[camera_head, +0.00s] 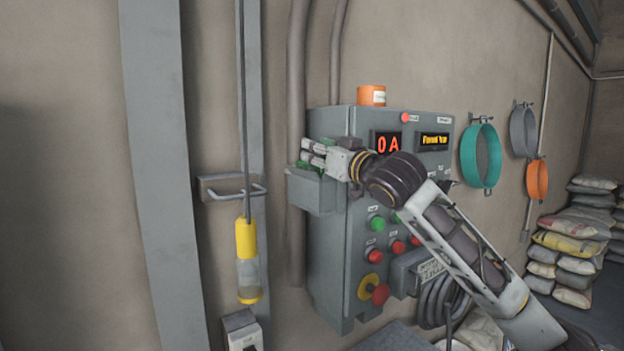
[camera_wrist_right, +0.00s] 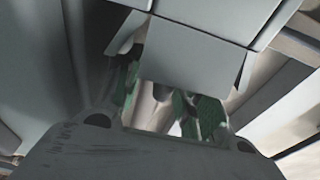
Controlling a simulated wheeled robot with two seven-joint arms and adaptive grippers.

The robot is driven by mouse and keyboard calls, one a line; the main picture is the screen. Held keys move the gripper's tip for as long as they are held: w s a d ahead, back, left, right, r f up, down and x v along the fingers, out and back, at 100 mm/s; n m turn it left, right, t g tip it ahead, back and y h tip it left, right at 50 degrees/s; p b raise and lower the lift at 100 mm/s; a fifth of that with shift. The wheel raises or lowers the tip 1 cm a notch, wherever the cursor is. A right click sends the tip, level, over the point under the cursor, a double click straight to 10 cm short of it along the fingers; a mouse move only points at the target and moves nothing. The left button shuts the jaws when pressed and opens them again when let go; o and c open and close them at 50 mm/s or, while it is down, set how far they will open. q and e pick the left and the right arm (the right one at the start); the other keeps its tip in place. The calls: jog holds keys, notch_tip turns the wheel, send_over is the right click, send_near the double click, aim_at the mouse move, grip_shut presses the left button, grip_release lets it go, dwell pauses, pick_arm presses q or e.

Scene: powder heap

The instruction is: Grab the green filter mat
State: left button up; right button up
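Green material (camera_head: 305,166), which may be the filter mat, shows in small pieces at the top of a grey box (camera_head: 312,192) on the left side of the control cabinet. My right gripper (camera_head: 308,153) is at this box, over its top, with its two fingers apart. In the right wrist view, green patches (camera_wrist_right: 207,112) show beside and between the finger parts, close to a grey panel (camera_wrist_right: 188,62). The mat's full outline is hidden, and I cannot tell whether the fingers touch it. My left gripper is not in view.
The grey cabinet (camera_head: 345,285) carries buttons, displays and an orange container (camera_head: 371,95) on top. A yellow-ended pendant (camera_head: 246,240) hangs left of the box. Teal (camera_head: 466,157), grey (camera_head: 514,132) and orange (camera_head: 537,166) rings hang on the wall. Sacks (camera_head: 566,243) are stacked at right.

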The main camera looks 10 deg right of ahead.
jog(key=shift+p+x, duration=0.45)
jog(key=shift+x, duration=1)
jog(key=shift+s, duration=0.1)
grip_shut()
